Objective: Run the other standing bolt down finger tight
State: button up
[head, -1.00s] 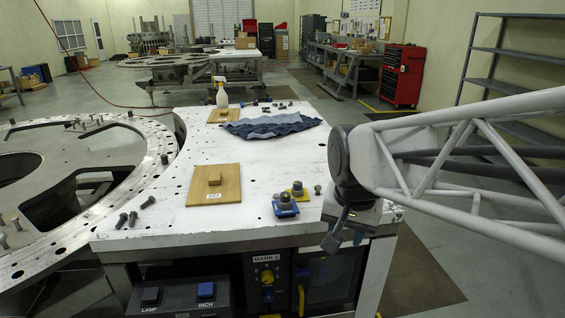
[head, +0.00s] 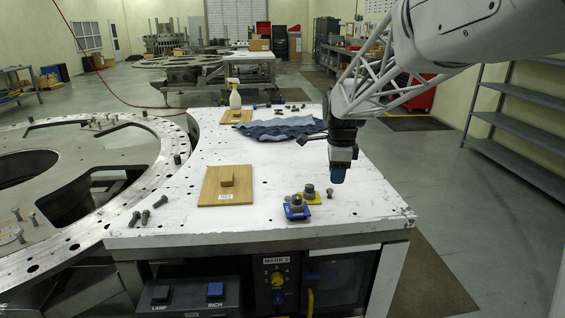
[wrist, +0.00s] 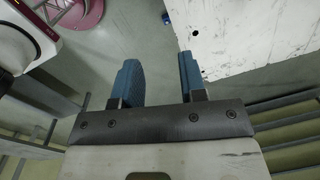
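The turret plate (head: 90,181) is a large grey ring at the left in the head view. Several bolts stand up from it: one near the table edge (head: 177,158), others at the lower left (head: 19,235), more at the far side. How far each is run down is too small to tell. Several dark bolts (head: 146,216) lie loose on the white table (head: 265,180). My gripper (head: 337,178) points down over the table's right part, clear of the bolts. In the wrist view my gripper (wrist: 157,78) has its blue fingers apart with nothing between them.
A wooden board (head: 210,190), a blue cloth (head: 265,131) and a spray bottle (head: 235,98) are on the table.

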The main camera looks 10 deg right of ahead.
jog(key=w+d+f+m, duration=0.1)
jog(key=w+f+m, duration=0.2)
jog(key=w, duration=0.2)
jog(key=w+d+f+m, duration=0.1)
jog(key=w+f+m, duration=0.2)
jog(key=w, duration=0.3)
jog(key=w+d+f+m+g, duration=0.1)
jog(key=w+d+f+m, duration=0.1)
jog(key=w, duration=0.4)
jog(key=shift+w+f+m, duration=0.1)
jog(key=shift+f+m, duration=0.5)
jog(key=shift+m, duration=0.6)
jog(key=shift+f, duration=0.1)
